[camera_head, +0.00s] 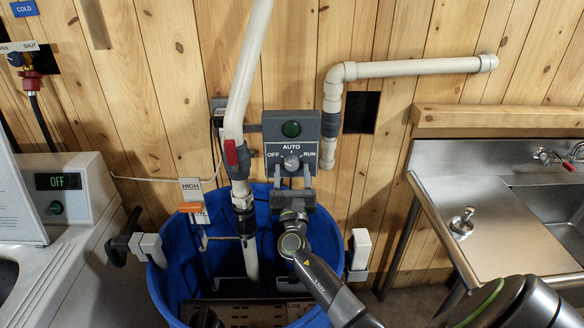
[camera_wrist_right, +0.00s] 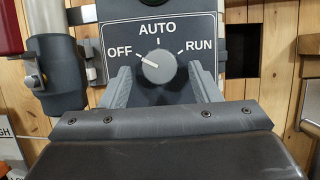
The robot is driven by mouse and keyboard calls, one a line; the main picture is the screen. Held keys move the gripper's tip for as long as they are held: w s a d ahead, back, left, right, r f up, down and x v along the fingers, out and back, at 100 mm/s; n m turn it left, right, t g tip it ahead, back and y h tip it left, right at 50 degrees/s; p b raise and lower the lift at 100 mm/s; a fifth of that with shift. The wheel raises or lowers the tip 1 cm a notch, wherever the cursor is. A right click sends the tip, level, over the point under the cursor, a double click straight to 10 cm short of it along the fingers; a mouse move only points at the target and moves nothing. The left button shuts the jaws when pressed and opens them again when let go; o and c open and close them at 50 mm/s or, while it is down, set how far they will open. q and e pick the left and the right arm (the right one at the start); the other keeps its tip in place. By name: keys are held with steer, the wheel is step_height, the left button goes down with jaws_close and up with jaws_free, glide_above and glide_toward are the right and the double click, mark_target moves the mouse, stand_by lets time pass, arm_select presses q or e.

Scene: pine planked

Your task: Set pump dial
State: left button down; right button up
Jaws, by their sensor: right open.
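The pump control box (camera_head: 291,141) is grey and fixed to the pipework on the plank wall. Its round grey dial (camera_head: 291,162) stands under the labels OFF, AUTO and RUN. In the right wrist view the white mark on the dial (camera_wrist_right: 158,67) points left and up, toward OFF. My right gripper (camera_head: 292,180) is just below and in front of the dial. In the right wrist view its open fingers (camera_wrist_right: 158,90) stand to the left and right of the dial's lower part. I cannot tell whether they touch it. My left gripper is not in view.
A blue tub (camera_head: 167,290) stands below the box. A white pipe with a red-handled valve (camera_head: 236,158) rises just left of the box. An elbow pipe (camera_head: 333,100) is close on the right. A steel sink (camera_head: 510,225) is farther right, a washer (camera_head: 75,190) at left.

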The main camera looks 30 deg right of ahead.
steer(key=shift+w+d+r, duration=0.15)
steer(key=shift+w, duration=0.1)
steer(key=shift+c, duration=0.5)
steer(key=c, duration=0.9)
steer(key=shift+w+f+m+g+h+b, duration=0.15)
steer(key=shift+m+g+h+b, duration=0.25)
steer(key=shift+m+b, duration=0.55)
steer(key=shift+s+f+m+g+h+b, duration=0.1)
steer(key=shift+m+g+h+b, duration=0.35)
steer(key=shift+m, duration=0.7)
steer(key=m, duration=0.1)
steer(key=m+h+b, duration=0.1)
steer(key=m+g+b, duration=0.1)
steer(key=shift+w+a+r+m+h, duration=0.1)
steer(key=shift+a+m+h, duration=0.15)
steer(key=shift+m, duration=0.15)
steer(key=m+g+b, duration=0.1)
steer(key=m, duration=0.2)
steer(key=shift+a+r+m+g+h+b, duration=0.1)
steer(key=shift+m+g+h+b, duration=0.2)
steer(key=shift+g+b, duration=0.1)
steer(key=shift+w+a+r+m+g+b, duration=0.15)
steer(key=shift+m+g+b, duration=0.25)
steer(key=shift+m, duration=0.7)
steer(key=shift+s+d+r+m+g+b, duration=0.15)
steer(key=shift+m+g, duration=0.4)
steer(key=shift+m, duration=0.55)
steer(key=shift+w+a, duration=0.1)
